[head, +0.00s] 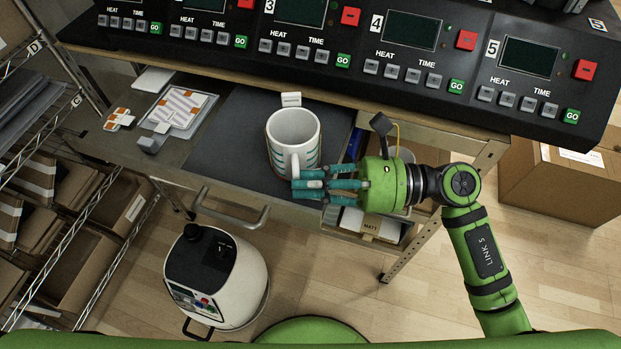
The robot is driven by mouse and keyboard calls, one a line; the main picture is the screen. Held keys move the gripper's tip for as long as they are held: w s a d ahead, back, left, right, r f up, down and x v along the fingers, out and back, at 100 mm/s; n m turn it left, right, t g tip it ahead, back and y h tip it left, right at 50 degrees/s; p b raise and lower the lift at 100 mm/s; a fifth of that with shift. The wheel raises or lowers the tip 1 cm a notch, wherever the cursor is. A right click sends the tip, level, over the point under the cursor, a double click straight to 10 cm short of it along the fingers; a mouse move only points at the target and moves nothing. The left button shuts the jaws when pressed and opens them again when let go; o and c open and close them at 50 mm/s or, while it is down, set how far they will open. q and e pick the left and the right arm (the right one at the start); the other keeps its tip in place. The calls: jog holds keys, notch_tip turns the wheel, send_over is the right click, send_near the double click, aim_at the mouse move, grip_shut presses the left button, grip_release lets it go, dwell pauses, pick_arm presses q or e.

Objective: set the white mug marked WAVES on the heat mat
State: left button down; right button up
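A white mug (291,132) with teal markings on its side stands upright on a dark grey mat-like surface (235,125) on the bench. No lettering on the mug is readable from here. Its handle (295,163) points toward me. My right gripper (308,184) comes in from the right, with its teal fingers at the lower end of the handle. The fingers lie close together and overlap the handle in this view; whether they grip it is not clear. My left gripper is out of view.
A control panel (355,50) with numbered displays and buttons runs along the back. A small white card (291,99) stands behind the mug. Patterned sheets (178,108) lie to its left. A white and black canister (215,275) stands below. Shelves with boxes line the left.

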jog(key=shift+r, duration=0.15)
dwell(0.3)
jog(key=shift+r+p, duration=0.2)
jog(key=shift+p, duration=0.2)
jog(key=d+b, duration=0.5)
jog(key=d, duration=0.7)
jog(key=shift+f+b, duration=0.15)
jog(key=shift+b, duration=0.25)
